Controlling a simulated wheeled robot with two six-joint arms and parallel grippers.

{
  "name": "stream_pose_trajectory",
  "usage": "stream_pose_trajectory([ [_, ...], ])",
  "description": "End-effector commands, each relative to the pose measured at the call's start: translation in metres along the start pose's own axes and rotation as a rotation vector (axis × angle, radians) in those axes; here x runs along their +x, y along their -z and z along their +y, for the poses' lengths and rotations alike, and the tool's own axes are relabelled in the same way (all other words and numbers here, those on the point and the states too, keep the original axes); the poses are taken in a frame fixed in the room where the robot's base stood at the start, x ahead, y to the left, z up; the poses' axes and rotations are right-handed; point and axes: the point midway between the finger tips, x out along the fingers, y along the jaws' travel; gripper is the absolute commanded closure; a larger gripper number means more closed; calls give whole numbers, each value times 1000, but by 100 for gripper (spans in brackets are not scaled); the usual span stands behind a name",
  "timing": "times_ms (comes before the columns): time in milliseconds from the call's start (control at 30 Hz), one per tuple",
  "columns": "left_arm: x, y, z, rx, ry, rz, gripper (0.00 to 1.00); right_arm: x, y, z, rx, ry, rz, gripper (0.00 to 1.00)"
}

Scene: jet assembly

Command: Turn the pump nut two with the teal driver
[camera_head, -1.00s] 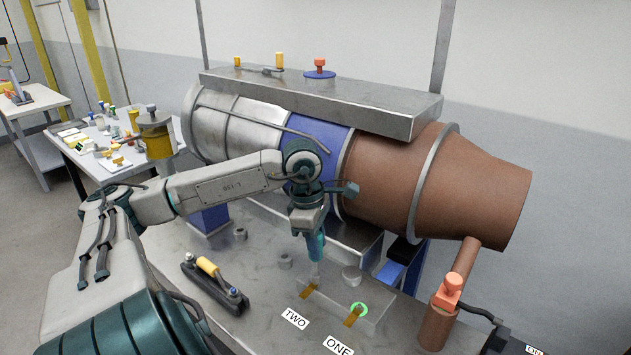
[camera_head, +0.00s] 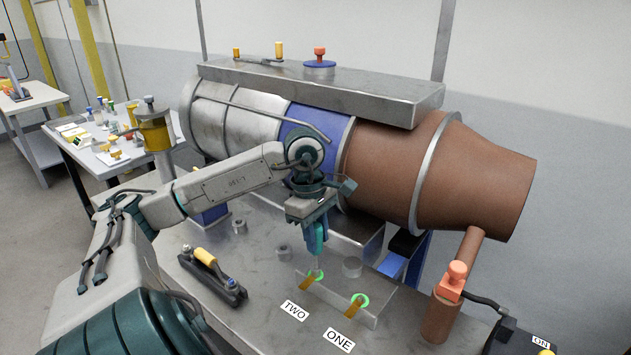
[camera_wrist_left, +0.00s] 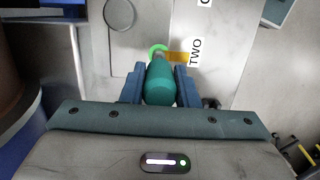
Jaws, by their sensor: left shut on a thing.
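My left gripper (camera_head: 316,236) is shut on the teal driver (camera_wrist_left: 160,84), which points down at the pump block. The driver's thin shaft reaches down to nut two's place, marked by a green ring (camera_head: 316,276) beside an orange tab and the label TWO (camera_head: 294,310). The ring shows partly behind the driver in the left wrist view (camera_wrist_left: 157,48). The nut itself is too small and covered to make out, and I cannot tell whether the tip touches it. A second green ring (camera_head: 360,300) marks place ONE. My right gripper is not in view.
The large engine (camera_head: 390,170) stands just behind the gripper. A black tool holder with a yellow handle (camera_head: 212,272) lies left of the block. A brown post with an orange knob (camera_head: 438,318) stands at right. Small grey cylinders (camera_head: 283,253) stand on the bench.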

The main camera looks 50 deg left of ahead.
Motion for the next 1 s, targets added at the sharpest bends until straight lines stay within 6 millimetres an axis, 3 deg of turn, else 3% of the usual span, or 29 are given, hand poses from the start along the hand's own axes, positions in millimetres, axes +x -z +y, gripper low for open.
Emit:
stream_pose_trajectory([
  [333,-4,-1,0,-1,-1,1,100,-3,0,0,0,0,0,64],
  [1000,-44,-7,0,-2,-1,0,100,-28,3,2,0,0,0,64],
])
